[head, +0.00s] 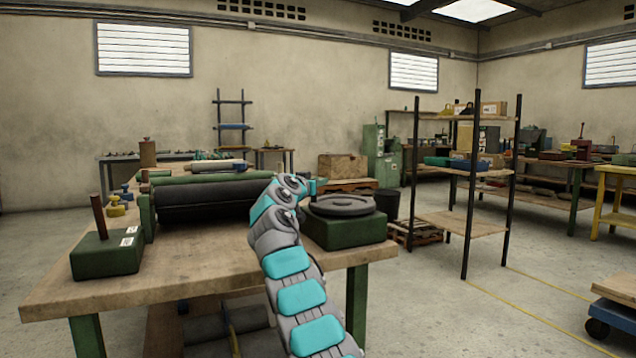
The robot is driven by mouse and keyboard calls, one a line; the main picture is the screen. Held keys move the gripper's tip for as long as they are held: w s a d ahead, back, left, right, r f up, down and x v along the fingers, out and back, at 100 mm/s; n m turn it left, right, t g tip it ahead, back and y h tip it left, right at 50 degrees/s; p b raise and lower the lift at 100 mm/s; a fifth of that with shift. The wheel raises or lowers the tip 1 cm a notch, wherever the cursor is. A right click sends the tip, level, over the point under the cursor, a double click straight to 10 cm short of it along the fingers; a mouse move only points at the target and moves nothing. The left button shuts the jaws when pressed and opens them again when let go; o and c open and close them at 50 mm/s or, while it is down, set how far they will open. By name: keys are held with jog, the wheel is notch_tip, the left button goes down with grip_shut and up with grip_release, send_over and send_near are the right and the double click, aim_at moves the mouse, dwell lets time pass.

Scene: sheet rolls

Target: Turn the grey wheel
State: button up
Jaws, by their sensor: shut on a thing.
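The grey wheel (350,205) lies flat on top of a green block (345,233) at the right end of the wooden workbench. My teal and grey arm reaches up from below to the wheel's left side. My gripper (314,190) is at the wheel's far left edge, shut on it. The fingertips are small and mostly hidden by my own wrist, so the exact place of the grip cannot be made out.
Dark and green rollers (205,200) lie on the workbench (190,262) left of my arm. A green block with a brown upright handle (106,253) stands at the front left. A shelf rack (463,222) stands to the right, with open floor before it.

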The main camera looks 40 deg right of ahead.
grip_shut()
dwell(0.9)
